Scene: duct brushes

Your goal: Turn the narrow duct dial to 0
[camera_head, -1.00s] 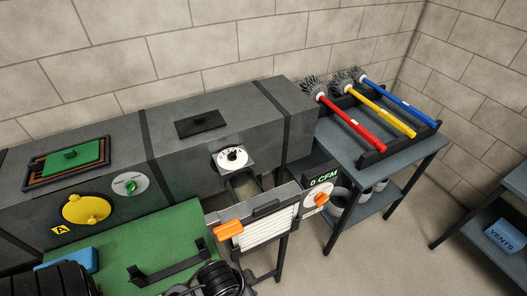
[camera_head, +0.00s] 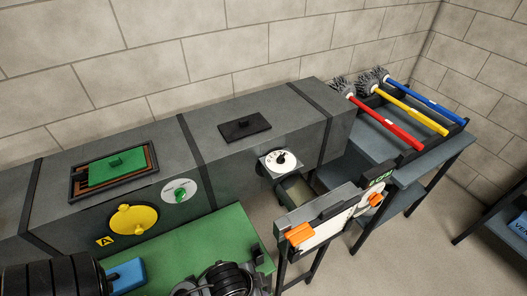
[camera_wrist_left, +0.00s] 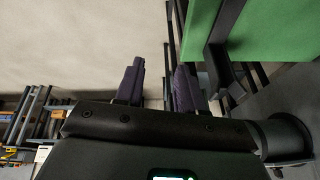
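A white round dial with a black knob (camera_head: 281,159) sits on the front of the grey duct, just above a short narrow duct stub (camera_head: 296,190); its marks are too small to read. A second white dial with an orange knob (camera_head: 375,199) is on the panel unit to the right. A third dial with a green knob (camera_head: 179,194) is on the wide duct to the left. I cannot tell for sure which is the narrow duct dial. My left gripper (camera_wrist_left: 157,88) is open and empty in the left wrist view, away from the dials.
A green table (camera_head: 190,250) lies in front of the duct, with a blue block (camera_head: 126,274). Red, yellow and blue brushes rest on a rack (camera_head: 415,150) at the right. Bare floor shows between.

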